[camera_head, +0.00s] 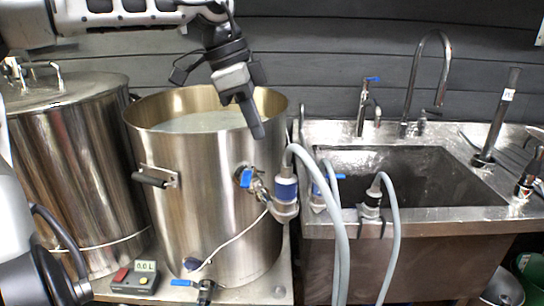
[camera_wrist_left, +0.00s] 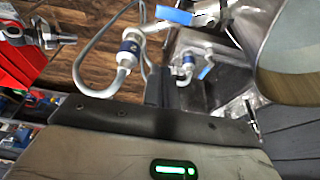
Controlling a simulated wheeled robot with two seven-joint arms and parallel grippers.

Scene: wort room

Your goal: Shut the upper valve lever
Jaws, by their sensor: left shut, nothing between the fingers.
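The steel kettle (camera_head: 205,190) stands open with pale liquid in it. Its upper valve has a blue lever (camera_head: 246,178) on the right front wall, pointing roughly downward in the head view. The blue lever also shows at the top of the left wrist view (camera_wrist_left: 174,15). My left gripper (camera_head: 257,129) is shut and empty, pointing down in front of the kettle's rim, above the upper valve and apart from it. Its dark fingers (camera_wrist_left: 168,92) show in the left wrist view. My right gripper is not in view.
A pump-like fitting with a grey hose (camera_head: 330,200) hangs right of the valve. A lower valve with a blue handle (camera_head: 184,283) sits near a small control box (camera_head: 136,278). A sink (camera_head: 450,210) stands right and a second steel vessel (camera_head: 75,170) left.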

